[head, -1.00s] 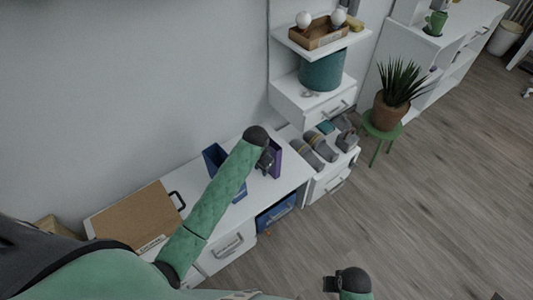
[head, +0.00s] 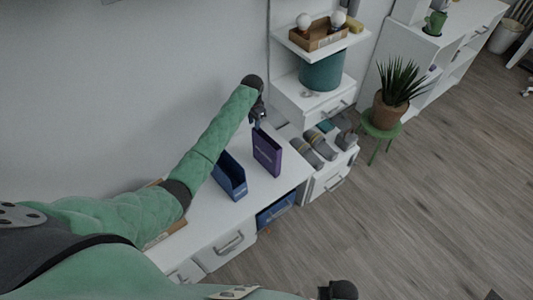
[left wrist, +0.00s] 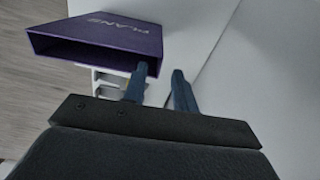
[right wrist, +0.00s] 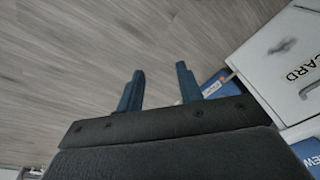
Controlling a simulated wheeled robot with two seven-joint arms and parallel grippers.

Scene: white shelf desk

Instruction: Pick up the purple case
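The purple case (head: 267,152) stands upright on the white desk near its right end. It also shows in the left wrist view (left wrist: 100,34), with its open top towards the camera. My left gripper (head: 258,121) is just above the case in the head view. In the left wrist view its fingers (left wrist: 160,82) are apart with nothing gripped. One fingertip overlaps the end of the case's opening and the other is just outside that end; I cannot tell if they touch. My right gripper (right wrist: 160,88) is open and empty, with floor behind it.
A blue open box (head: 230,178) stands on the desk left of the case. A lower unit with grey rolled items (head: 321,146) is to the right. A white shelf stand (head: 291,95) rises behind it. A potted plant (head: 392,110) stands farther right.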

